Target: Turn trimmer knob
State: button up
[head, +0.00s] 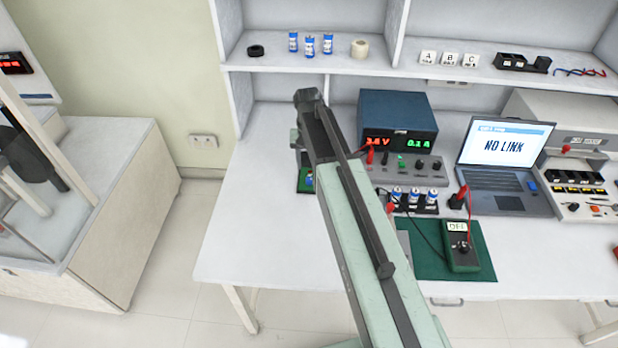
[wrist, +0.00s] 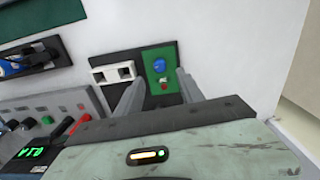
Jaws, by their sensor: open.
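The trimmer knob appears to be the round blue knob (wrist: 160,65) on a small green board (wrist: 152,56) in the wrist view. A small red part sits on the board just below the knob. My gripper (wrist: 160,78) is open, with one finger on each side of the board's lower part. The fingers look empty and apart from the knob; I cannot tell their height above it. In the head view the green board (head: 304,186) shows only partly beside my arm, which hides much of it.
A power supply (head: 398,122) with lit red and green displays stands right of my arm. A multimeter (head: 461,246) lies on a green mat (head: 423,262). A laptop (head: 507,165) reads NO LINK. The table's left part is clear.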

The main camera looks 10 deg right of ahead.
aim_at(309, 179)
notch_tip(309, 179, down, 8)
jog(key=b, duration=0.7)
jog(key=shift+r, duration=0.25)
